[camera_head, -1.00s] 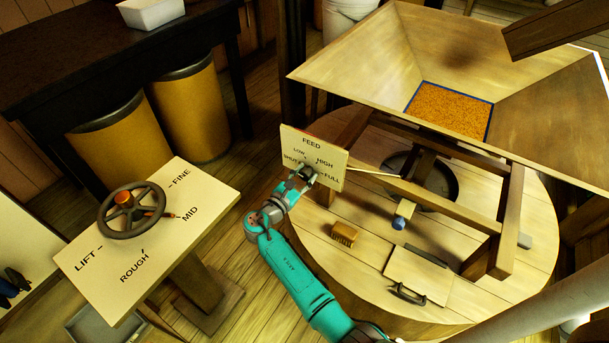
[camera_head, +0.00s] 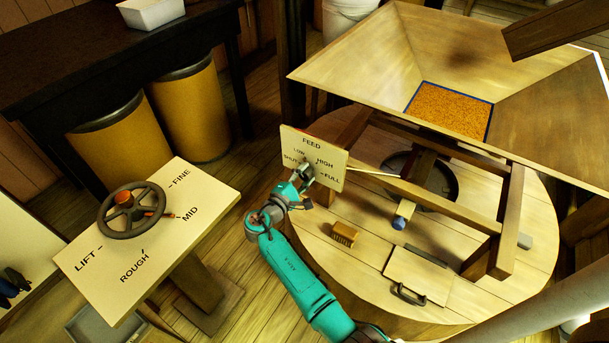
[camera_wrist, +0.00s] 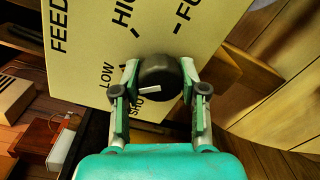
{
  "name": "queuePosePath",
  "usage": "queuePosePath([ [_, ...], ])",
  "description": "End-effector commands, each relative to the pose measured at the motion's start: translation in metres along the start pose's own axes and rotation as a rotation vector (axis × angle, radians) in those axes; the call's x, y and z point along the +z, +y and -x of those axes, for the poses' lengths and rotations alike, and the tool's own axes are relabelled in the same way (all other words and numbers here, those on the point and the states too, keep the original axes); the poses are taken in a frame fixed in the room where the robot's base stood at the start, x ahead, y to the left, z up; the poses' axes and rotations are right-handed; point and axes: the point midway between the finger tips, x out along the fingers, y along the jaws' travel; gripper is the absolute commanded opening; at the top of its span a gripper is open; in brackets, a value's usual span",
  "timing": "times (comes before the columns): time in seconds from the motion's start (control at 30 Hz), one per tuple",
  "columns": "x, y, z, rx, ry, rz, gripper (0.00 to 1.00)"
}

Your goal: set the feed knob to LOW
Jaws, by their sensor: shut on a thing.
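The feed knob (camera_wrist: 158,72) is a dark round knob with a white pointer line, on a cream FEED panel (camera_wrist: 88,25). The panel carries the marks SHUT, LOW, HIGH and FULL. In the wrist view the pointer line aims left and slightly down, towards the SHUT and LOW side; the exact mark is unclear. My gripper (camera_wrist: 159,80) is shut on the knob, one finger at each side. In the head view my gripper (camera_head: 306,174) is at the panel (camera_head: 331,180) and partly covers the knob and the area below it.
A hopper (camera_head: 540,80) with grain stands over a round wooden millstone cover (camera_head: 350,275), right of the panel. A brush (camera_head: 344,234) lies on the cover. A handwheel (camera_head: 132,209) on a labelled board (camera_head: 195,235) stands at left. Floor shows between them.

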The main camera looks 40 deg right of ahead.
Motion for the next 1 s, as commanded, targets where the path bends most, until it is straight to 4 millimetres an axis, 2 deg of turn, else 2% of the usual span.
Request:
queuePosePath([
  [0.3, 0.0001, -0.0003, -0.0001, -0.001, 0.003, -0.094, 0.08],
  [0.77, 0.0002, -0.0004, -0.0001, -0.001, 0.003, -0.105, 0.08],
  [0.8, 0.0002, -0.0005, -0.0001, -0.001, 0.003, -0.105, 0.47],
  [0.9, 0.0002, -0.0005, -0.0001, -0.001, 0.003, -0.104, 0.68],
  [1.0, 0.0002, -0.0004, -0.0001, -0.001, 0.003, -0.104, 0.68],
])
